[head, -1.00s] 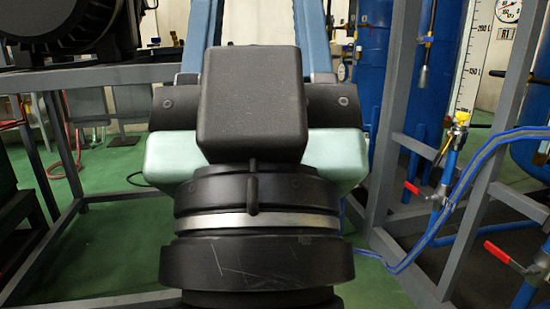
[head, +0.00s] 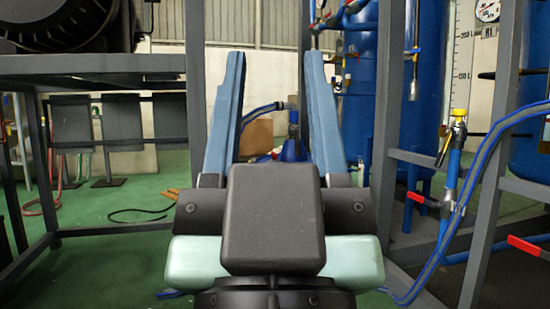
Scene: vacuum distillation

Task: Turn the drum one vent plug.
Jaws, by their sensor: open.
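My gripper (head: 273,62) is open, its two long blue fingers wide apart and pointing away from me. Nothing is between the fingertips except the view of the far wall. Tall blue vessels stand beyond it: one (head: 362,90) just right of the right finger, and another (head: 532,145) at the right edge. I cannot tell which is drum one. No vent plug can be made out. Part of a blue object (head: 293,150) shows low between the fingers, its lower part hidden by my gripper.
A grey steel frame (head: 90,68) carrying a dark machine (head: 65,22) stands at the left. Grey posts (head: 390,110), a yellow-topped valve (head: 458,113), blue hoses (head: 462,200) and red valve handles (head: 528,246) crowd the right. Green floor (head: 130,190) is open at the lower left.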

